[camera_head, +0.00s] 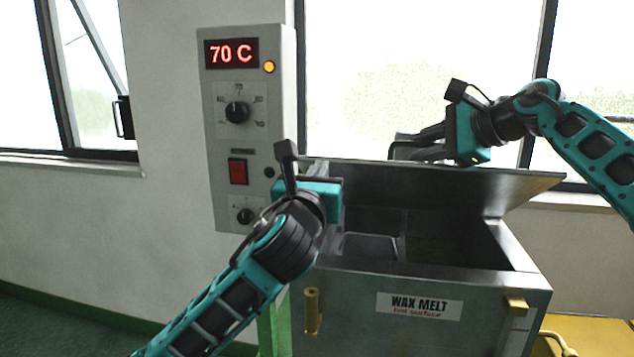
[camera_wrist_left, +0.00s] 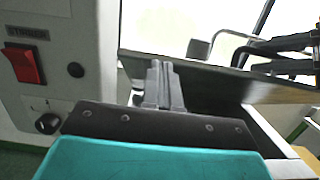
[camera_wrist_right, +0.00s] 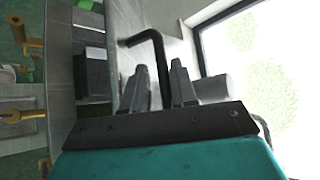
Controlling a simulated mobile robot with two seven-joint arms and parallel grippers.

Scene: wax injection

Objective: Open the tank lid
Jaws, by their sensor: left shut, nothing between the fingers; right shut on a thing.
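The wax tank (camera_head: 335,290) is a dark metal box labelled "WAX MELT". Its lid (camera_head: 500,185) is raised and tilted back, so the dark interior shows. My right gripper (camera_head: 415,143) is behind the top of the lid, shut on the dark lid handle (camera_head: 393,152). In the right wrist view, the bent handle bar (camera_wrist_right: 158,45) runs between its fingers (camera_wrist_right: 165,85). My left gripper (camera_wrist_left: 163,85) is shut and empty near the tank's left side; its fingers are mostly hidden in the head view. The lid also shows in the left wrist view (camera_wrist_left: 200,75).
A grey control box (camera_head: 285,100) reading 70 C, with a dial and red switch (camera_head: 237,171), stands close to my left gripper. Brass-coloured fittings (camera_head: 312,310) project from the tank front. Windows are behind. A yellow surface (camera_head: 600,335) lies at the lower right.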

